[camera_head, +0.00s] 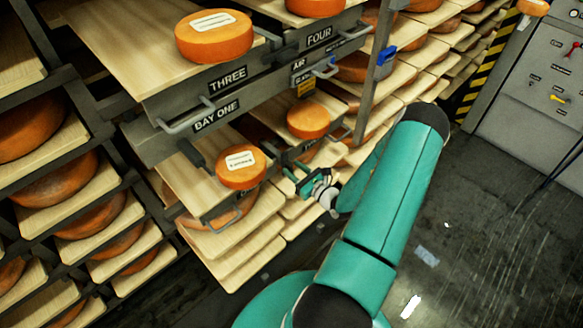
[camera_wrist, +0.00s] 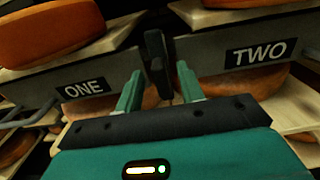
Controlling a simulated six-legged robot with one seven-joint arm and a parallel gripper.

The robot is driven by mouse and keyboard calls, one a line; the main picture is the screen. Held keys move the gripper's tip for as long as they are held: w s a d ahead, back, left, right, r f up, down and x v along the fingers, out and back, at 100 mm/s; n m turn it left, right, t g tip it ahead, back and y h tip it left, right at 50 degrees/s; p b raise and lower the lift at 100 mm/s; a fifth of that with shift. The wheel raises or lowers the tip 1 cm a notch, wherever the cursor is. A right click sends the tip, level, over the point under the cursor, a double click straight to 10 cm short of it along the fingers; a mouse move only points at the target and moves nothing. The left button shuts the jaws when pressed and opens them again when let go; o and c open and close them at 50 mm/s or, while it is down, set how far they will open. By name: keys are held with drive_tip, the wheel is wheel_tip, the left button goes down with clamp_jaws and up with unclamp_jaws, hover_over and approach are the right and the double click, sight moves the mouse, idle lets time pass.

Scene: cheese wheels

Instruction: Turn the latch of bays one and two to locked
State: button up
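My gripper (camera_wrist: 160,82) has its two teal fingers apart, with a dark upright latch handle (camera_wrist: 156,62) showing between them in the wrist view. I cannot tell if either finger touches it. The handle stands between the grey front plate marked ONE (camera_wrist: 84,88), on the left, and the plate marked TWO (camera_wrist: 260,53), on the right. In the head view my gripper (camera_head: 303,184) is right of the lower shelf's front, where the latch is hard to make out. A black handle (camera_head: 190,152) sticks up at that shelf's left side. A BAY ONE sign (camera_head: 217,115) is above.
Orange cheese wheels (camera_head: 240,167) sit on wooden boards, close to my gripper. Grey pull handles (camera_head: 187,124) jut from the fronts. A blue handle (camera_head: 387,55) is on a post at right. A grey control panel (camera_head: 535,85) stands far right. The floor between is open.

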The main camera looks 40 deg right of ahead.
drive_tip(key=shift+w, duration=0.8)
clamp_jaws()
